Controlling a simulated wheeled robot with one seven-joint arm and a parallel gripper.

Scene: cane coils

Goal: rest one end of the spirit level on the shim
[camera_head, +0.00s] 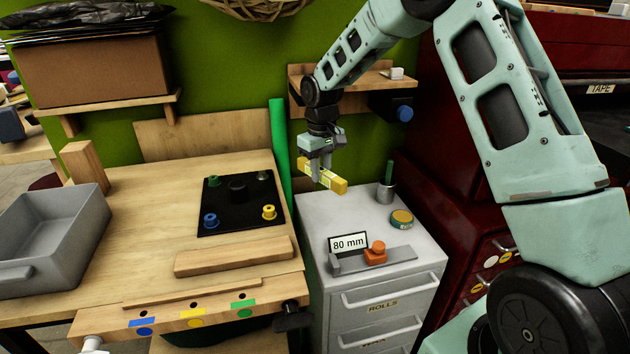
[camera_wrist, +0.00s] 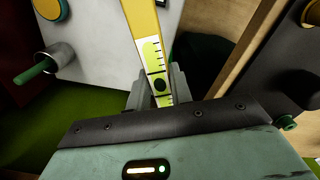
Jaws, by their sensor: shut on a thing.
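The spirit level (camera_head: 332,182) is a short yellow bar with a pale vial window, tilted down to the right in the head view. My gripper (camera_head: 318,163) is shut on it and holds it in the air above the back left of the grey cabinet. In the wrist view the level (camera_wrist: 146,22) runs up between the fingers of my gripper (camera_wrist: 157,90), its vial window near them. A thin wooden strip (camera_head: 192,294) lies near the bench's front edge, and a thicker wooden slat (camera_head: 234,257) lies behind it. I cannot tell for certain which is the shim.
A black mat (camera_head: 225,221) with pegs and a grey bin (camera_head: 50,240) occupy the bench. A green pole (camera_head: 279,150) stands between.

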